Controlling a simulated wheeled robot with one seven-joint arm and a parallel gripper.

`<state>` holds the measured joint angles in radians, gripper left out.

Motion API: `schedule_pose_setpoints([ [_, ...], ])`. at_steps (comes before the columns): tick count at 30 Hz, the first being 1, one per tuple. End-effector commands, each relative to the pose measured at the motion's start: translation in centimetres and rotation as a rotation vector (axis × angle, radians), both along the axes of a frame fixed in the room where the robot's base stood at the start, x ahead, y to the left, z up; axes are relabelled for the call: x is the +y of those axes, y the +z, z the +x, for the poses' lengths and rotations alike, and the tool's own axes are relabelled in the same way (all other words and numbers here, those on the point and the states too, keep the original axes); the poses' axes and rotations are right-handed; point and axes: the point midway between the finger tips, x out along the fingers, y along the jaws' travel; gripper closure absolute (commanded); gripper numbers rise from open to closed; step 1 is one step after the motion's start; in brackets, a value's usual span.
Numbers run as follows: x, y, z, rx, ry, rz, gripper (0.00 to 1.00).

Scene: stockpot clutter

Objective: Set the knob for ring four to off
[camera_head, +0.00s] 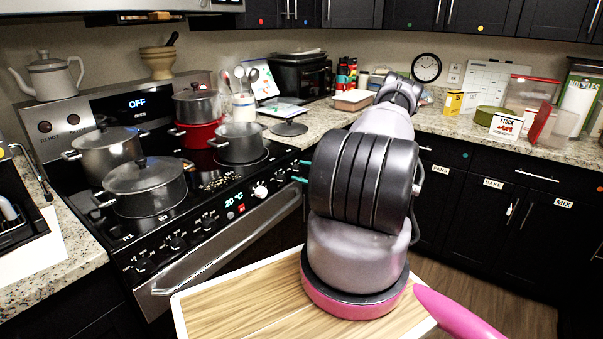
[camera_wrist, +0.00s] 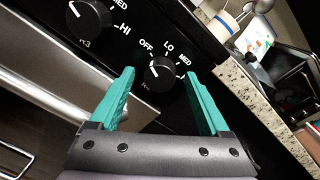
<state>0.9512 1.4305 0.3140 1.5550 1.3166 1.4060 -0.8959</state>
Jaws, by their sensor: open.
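The knob for ring four (camera_wrist: 160,72) is a dark round knob on the stove's black front panel. Its label looks like R4 but is small. OFF, LO and MED are printed around its upper side. A pale pointer mark shows on its left part, below and left of the OFF print; its exact setting is hard to tell. My gripper (camera_wrist: 158,90) is open, with its teal fingers on either side of the knob and no clear contact. In the head view my gripper (camera_head: 301,171) is at the right end of the stove front, and my arm hides part of that area.
The R3 knob (camera_wrist: 88,18) sits to the left on the panel. The stove (camera_head: 230,225) has an oven handle below its knobs. A small pot (camera_head: 239,145) stands on the right rear of the hob. The granite counter (camera_wrist: 255,95) borders the panel on the right.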

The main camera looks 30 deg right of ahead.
Motion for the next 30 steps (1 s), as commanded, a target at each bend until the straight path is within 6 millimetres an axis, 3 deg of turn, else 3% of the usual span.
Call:
schedule_pose_setpoints([
  [18,-4.5,0.4,-8.8,0.001,-0.002,-0.001,0.2],
  [30,-4.9,0.5,-9.6,0.001,-0.001,0.0,0.2],
])
